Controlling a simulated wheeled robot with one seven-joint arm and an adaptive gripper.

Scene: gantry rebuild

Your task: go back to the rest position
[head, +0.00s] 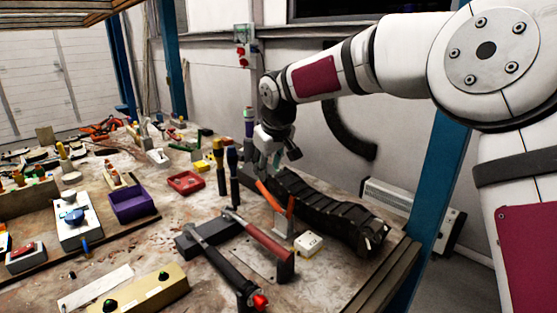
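My gripper (277,158) hangs at the end of my white arm, above the back right part of the workbench (215,290). It points down, close behind two upright dark-handled tools (232,170) and near the far end of a black cable chain (325,208). The fingers are small and dark here, partly lost against the things behind them. I cannot tell whether they are open or shut, or whether they hold anything.
A rack with a red bar (262,238), orange-handled pliers (275,198) and a white block (309,244) stand in front. A purple bin (133,204) and red tray (185,182) lie left. A blue post (437,190) rises right. The bench is cluttered.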

